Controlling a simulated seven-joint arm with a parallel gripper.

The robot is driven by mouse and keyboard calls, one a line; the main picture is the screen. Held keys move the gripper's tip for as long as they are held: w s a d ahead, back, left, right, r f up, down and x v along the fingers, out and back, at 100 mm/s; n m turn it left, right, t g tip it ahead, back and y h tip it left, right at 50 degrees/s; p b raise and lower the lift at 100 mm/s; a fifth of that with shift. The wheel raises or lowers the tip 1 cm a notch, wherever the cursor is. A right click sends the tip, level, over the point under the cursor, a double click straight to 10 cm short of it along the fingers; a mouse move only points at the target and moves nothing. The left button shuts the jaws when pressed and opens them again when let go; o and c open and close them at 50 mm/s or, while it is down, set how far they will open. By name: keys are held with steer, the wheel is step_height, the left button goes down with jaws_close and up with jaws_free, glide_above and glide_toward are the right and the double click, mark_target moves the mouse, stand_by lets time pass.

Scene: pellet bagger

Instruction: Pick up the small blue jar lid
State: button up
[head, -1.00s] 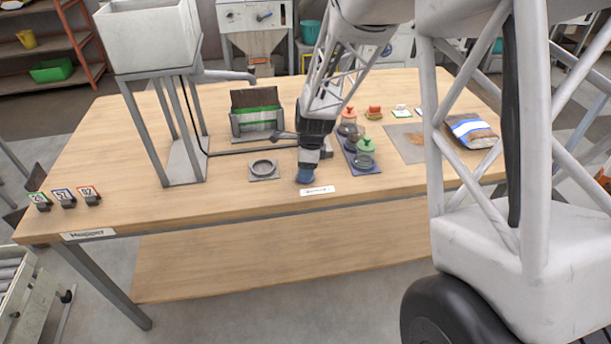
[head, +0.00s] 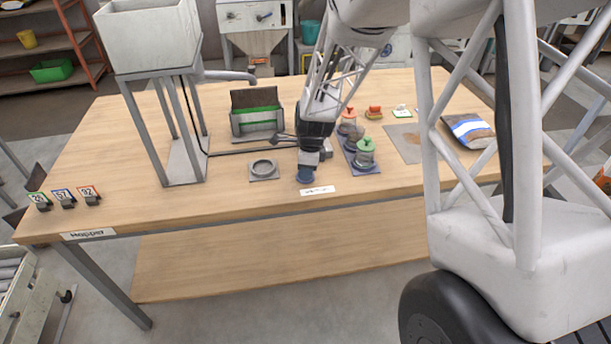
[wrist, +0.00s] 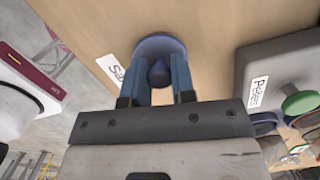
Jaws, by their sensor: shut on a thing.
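The small blue jar lid (wrist: 160,48) is a round disc with a pointed knob in the middle. In the wrist view it lies between the fingers of my gripper (wrist: 160,78), which are shut on its knob. In the head view my gripper (head: 306,172) points down near the table's front edge, and the blue lid (head: 305,179) shows just under it. The gripper partly hides the lid. I cannot tell whether the lid touches the table or is slightly above it.
A tray (head: 368,169) with jars under red and green lids stands just right of my gripper. A square plate with a ring (head: 264,170) lies to the left. A white label (head: 318,190) lies in front on the table (head: 230,200). The hopper stand (head: 185,160) is further left.

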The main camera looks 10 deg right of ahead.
steer(key=shift+r, duration=0.15)
steer(key=shift+c, duration=0.2)
steer(key=shift+r, duration=0.8)
steer(key=shift+s+r, duration=0.2)
steer(key=shift+r, duration=0.7)
steer(key=s+d+r, duration=0.1)
steer(key=s, duration=1.4)
steer(key=shift+s+r, duration=0.2)
steer(key=shift+s, duration=0.05)
steer(key=shift+d, duration=0.1)
steer(key=w+d+r+n, duration=0.3)
steer(key=w+d, duration=0.3)
steer(key=w, duration=0.3)
steer(key=w+d+r+n, duration=0.3)
steer(key=w+d, duration=0.3)
steer(key=w, duration=0.3)
steer(key=w+d+r+n+g, duration=0.1)
steer(key=w+d+r+n, duration=0.2)
steer(key=w+d, duration=0.3)
steer(key=w, duration=0.3)
steer(key=shift+w+r, duration=0.25)
steer(key=shift+r, duration=0.05)
